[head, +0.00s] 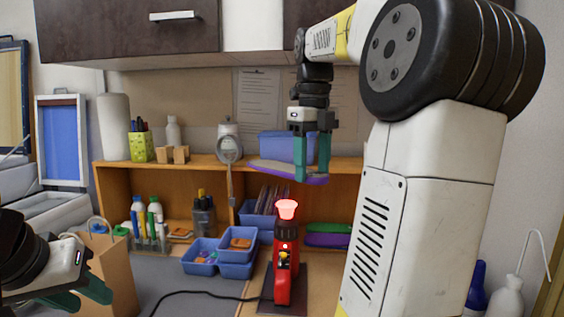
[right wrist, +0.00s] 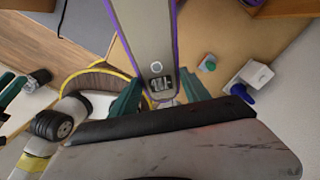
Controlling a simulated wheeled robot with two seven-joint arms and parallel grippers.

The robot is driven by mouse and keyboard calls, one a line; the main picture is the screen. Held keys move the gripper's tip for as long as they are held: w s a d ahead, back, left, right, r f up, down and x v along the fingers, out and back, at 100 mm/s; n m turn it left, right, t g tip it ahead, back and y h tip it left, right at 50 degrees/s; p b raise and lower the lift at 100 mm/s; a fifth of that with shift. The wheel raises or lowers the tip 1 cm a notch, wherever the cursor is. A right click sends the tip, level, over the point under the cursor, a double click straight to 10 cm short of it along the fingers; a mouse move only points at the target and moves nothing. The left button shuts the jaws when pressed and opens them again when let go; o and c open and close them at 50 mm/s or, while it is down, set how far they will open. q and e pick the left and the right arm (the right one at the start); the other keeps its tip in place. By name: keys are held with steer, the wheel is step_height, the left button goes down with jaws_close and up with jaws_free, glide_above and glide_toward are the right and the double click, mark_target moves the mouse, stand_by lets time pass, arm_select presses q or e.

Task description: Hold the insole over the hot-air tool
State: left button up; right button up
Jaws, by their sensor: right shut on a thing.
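The insole (head: 272,169), flat with a purple edge, is held roughly level by my right gripper (head: 312,179), which is shut on its right end. In the right wrist view the grey insole (right wrist: 145,38) runs away from between the green fingers of the right gripper (right wrist: 158,103). The red hot-air tool (head: 283,268) stands upright on the table, its nozzle (head: 287,209) glowing red. In the head view the insole is just above the nozzle, with a gap; exact depth alignment cannot be told. My left gripper (head: 82,297) is open and empty at the lower left.
Blue bins (head: 237,268) stand left of the tool. A black cable (head: 190,293) runs over the table. A wooden shelf (head: 110,180) stands behind, with a magnifier (head: 229,149) in front. A paper bag (head: 112,265) is near my left gripper. Green and purple insoles (head: 328,239) lie on the shelf.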

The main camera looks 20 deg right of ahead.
steer(key=w+d+f, duration=0.1)
steer(key=w+d, duration=0.3)
steer(key=w, duration=0.5)
step_height(320, 180, down, 6)
steer(key=shift+d, duration=0.2)
steer(key=shift+r, duration=0.1)
stand_by(1.4)
steer(key=s+a+r, duration=0.2)
steer(key=s+r, duration=0.2)
steer(key=r, duration=0.4)
steer(key=shift+s+r, duration=0.2)
steer(key=shift+r, duration=0.2)
steer(key=shift+a, duration=0.1)
